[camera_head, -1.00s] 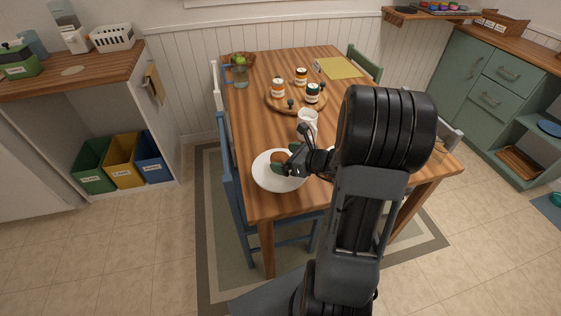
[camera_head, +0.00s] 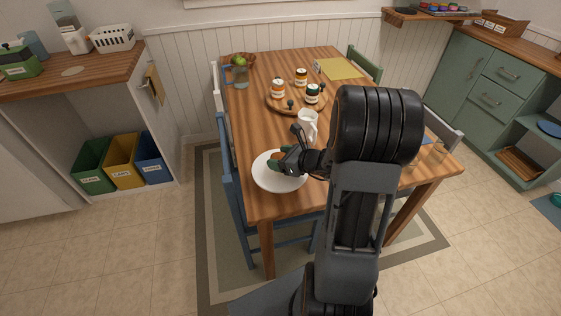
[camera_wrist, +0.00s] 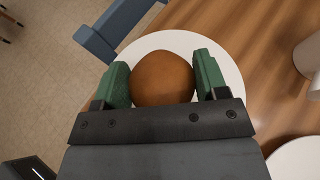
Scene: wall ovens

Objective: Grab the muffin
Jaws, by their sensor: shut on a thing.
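The muffin (camera_wrist: 162,78) is brown and rounded, and fills the space between the green finger pads in the wrist view. My gripper (camera_wrist: 162,80) is shut on it, one pad at each side. In the head view my gripper (camera_head: 277,164) is over the white plate (camera_head: 280,183), and only a little of the muffin shows between the fingers. The plate (camera_wrist: 227,64) lies behind the muffin in the wrist view. I cannot tell whether the muffin touches the plate.
A white mug (camera_head: 307,124) stands just behind my gripper. A round wooden tray (camera_head: 283,104) with several jars is farther back. A blue chair (camera_head: 230,175) is at the table's left side. The table (camera_head: 252,125) is clear left of the tray.

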